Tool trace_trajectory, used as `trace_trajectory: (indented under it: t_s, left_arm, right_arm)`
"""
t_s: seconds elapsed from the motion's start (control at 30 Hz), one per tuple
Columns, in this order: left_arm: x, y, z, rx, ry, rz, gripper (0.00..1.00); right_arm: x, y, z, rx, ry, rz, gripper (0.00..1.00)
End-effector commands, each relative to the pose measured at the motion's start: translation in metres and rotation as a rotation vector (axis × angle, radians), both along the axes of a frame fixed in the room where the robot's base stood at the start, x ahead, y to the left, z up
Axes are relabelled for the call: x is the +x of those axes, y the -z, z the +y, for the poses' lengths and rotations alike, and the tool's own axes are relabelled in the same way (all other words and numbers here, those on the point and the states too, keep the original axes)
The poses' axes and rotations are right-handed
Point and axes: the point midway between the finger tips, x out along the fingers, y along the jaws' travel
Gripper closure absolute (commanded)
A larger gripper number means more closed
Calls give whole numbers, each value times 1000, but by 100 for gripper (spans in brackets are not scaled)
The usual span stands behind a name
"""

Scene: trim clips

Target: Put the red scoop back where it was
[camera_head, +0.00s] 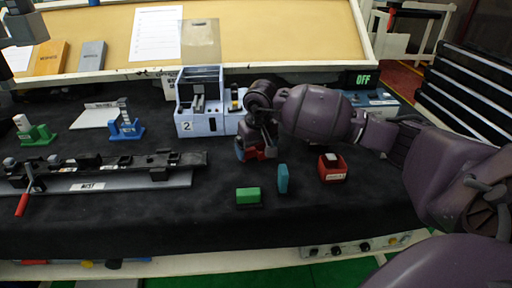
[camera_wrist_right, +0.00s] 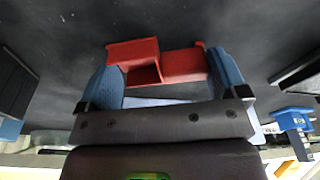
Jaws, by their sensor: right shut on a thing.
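My right gripper (camera_head: 256,150) is over the black mat, in front of the grey-blue machine marked 2. It is shut on the red scoop (camera_wrist_right: 160,62), which lies across between the two blue fingertips in the right wrist view. In the head view only a small red part of the scoop shows, mostly hidden by the gripper. I cannot tell whether the scoop touches the mat.
A red bin (camera_head: 332,174), a green block (camera_head: 248,196) and a teal piece (camera_head: 282,178) stand near the right gripper. The grey-blue machine (camera_head: 200,122) is behind. A long black rail fixture (camera_head: 110,168) lies at left. The front mat is clear.

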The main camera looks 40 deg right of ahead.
Motion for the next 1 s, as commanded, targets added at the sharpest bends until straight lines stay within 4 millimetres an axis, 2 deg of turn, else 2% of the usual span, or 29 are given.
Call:
trace_trajectory:
  t_s: [0.23, 0.27, 0.3, 0.53, 0.67, 0.77, 1.0]
  left_arm:
    - [-2, 3, 2, 7, 7, 7, 57]
    - [-2, 3, 2, 8, 8, 6, 57]
    - [-1, 3, 3, 9, 8, 5, 57]
    - [-1, 1, 3, 9, 9, 2, 57]
    - [1, -3, 2, 8, 6, -5, 57]
    - [2, -5, 1, 4, 4, -8, 57]
    - [4, -9, -1, -3, -4, -17, 57]
  right_arm:
    - [0, 4, 0, -1, 0, 1, 32]
    - [0, 4, 0, -1, 0, 1, 7]
    - [0, 3, 0, -1, 0, 0, 1]
    - [0, 2, 0, 0, 0, 0, 0]
    - [0, -5, 0, -1, 0, -3, 0]
    - [-2, -18, 0, -2, 0, -4, 0]
    - [-8, -64, 1, -3, -1, -6, 0]
